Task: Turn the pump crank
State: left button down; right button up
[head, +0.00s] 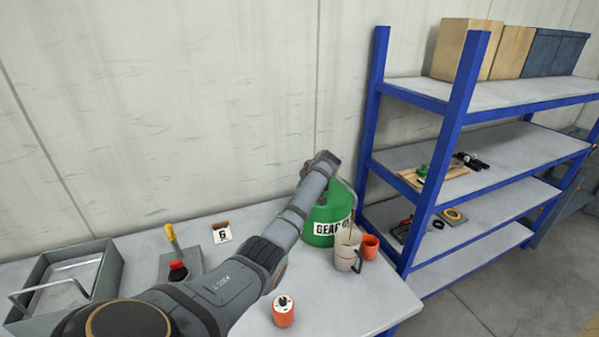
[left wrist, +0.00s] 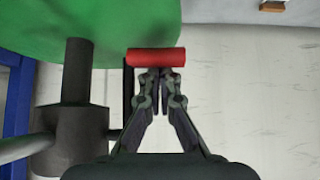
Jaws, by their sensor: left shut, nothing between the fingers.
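A green drum lettered GEAR (head: 322,238) stands on the table against the wall. It also shows in the left wrist view (left wrist: 105,22). The dark pump body (left wrist: 80,135) shows in the left wrist view. The red crank grip (left wrist: 156,57) lies across the tips of my left gripper (left wrist: 158,78), which is shut with nothing between its fingers. The fingertips are right at the grip; I cannot tell whether they touch. A dark crank arm (left wrist: 128,88) runs from the grip. My left arm hides the crank in the head view. My right gripper is not in view.
A pale jug (head: 346,257) stands in front of the drum beside an orange cup (head: 370,246). An orange pot (head: 284,312) is near the table's front. A blue shelf rack (head: 462,115) stands close on the right. A grey tray (head: 103,268) is at far left.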

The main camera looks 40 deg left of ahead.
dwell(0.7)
pick_arm(q)
jog(key=v, duration=1.2)
